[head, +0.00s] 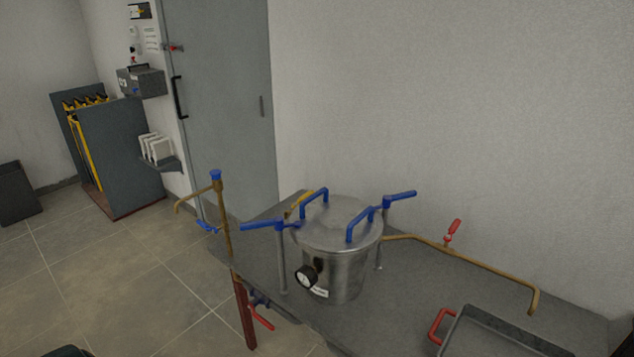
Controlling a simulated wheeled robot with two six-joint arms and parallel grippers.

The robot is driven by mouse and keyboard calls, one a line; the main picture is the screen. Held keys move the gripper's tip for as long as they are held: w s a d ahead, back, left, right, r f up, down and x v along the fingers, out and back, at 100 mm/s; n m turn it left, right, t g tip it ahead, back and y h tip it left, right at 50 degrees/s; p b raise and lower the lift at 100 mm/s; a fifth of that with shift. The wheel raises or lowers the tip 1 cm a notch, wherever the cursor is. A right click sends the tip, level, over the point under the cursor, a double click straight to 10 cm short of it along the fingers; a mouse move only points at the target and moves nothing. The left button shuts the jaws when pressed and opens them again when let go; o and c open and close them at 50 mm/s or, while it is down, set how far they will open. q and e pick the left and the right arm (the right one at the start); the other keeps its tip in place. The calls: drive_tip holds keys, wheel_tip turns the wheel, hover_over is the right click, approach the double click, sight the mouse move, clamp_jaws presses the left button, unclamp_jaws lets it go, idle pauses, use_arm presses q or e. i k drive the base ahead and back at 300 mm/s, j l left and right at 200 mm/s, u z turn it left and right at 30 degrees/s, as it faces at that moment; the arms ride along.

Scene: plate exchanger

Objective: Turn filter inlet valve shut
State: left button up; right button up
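A steel filter vessel (340,262) with a lid stands on the grey bench, with a round gauge (306,277) on its front. The lid has two blue handles, and blue-ended clamp arms stand at its sides. A brass pipe (495,268) runs right from the vessel and carries a red-lever valve (453,232), its lever tilted upward. Another red-lever valve (260,317) sits low by the bench's left end. A yellow lever (299,203) shows partly behind the vessel. I cannot tell which valve is the filter inlet. Neither gripper is in view.
A brass standpipe (222,215) with blue fittings rises at the bench's left end. A dark tray (490,335) with a red handle lies at front right. Bare bench top (400,290) lies between vessel and tray. A grey door (220,110) stands behind; open tiled floor lies left.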

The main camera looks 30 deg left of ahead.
sight(259, 317)
drive_tip(key=u, duration=1.55)
